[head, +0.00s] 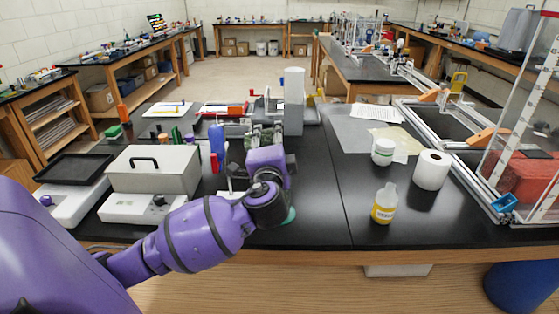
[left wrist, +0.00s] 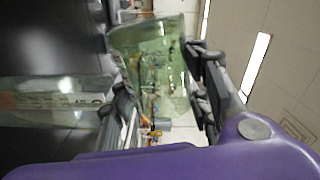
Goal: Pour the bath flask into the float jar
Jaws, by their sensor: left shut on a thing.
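My left gripper (head: 264,138) reaches over the middle of the black bench, with its wrist toward the camera. In the left wrist view the gripper (left wrist: 165,100) is shut on a clear, green-tinted glass vessel, which I take as the bath flask (left wrist: 152,58). A second clear vessel with a printed label, perhaps the float jar (left wrist: 50,100), stands beside it and apart from the fingers. In the head view my arm hides most of both vessels; a small green edge (head: 290,216) shows beside my wrist. I cannot tell the liquid levels. My right gripper is not in view.
A bottle with yellow contents (head: 384,204), a white jar (head: 383,151) and a paper roll (head: 432,170) stand to the right. The front-centre bench right of my wrist is clear.

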